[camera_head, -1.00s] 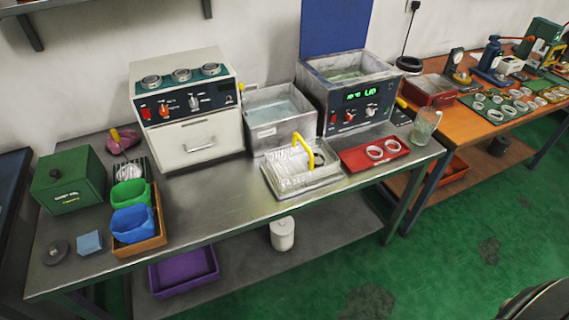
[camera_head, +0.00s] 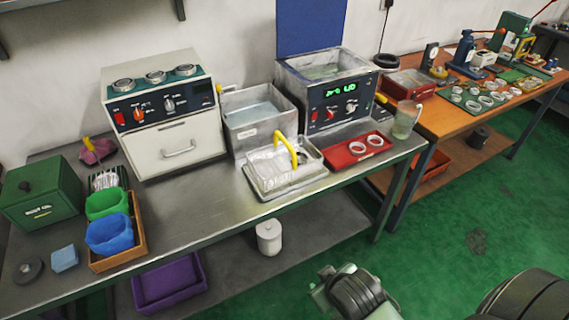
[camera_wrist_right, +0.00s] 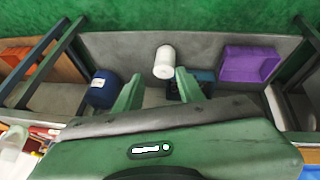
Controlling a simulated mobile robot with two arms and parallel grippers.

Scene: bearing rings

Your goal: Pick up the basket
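The basket (camera_head: 268,168) is a clear or wire-sided box with an arched yellow handle (camera_head: 287,147). It sits on a metal tray (camera_head: 310,178) near the front of the steel bench, in the head view. My right gripper (camera_wrist_right: 157,84) is open and empty in the right wrist view, its two green fingers apart, with the lower shelf beyond them. In the head view my right arm shows at the bottom, in front of the bench and well short of the basket. The basket is not clear in the wrist view. My left gripper is not in view.
A metal tank (camera_head: 258,118) stands behind the basket. A red tray (camera_head: 345,158) with rings lies to its right, and a heated bath (camera_head: 327,95) behind that. A white machine (camera_head: 165,125) stands to the left. Bench space left of the basket is bare.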

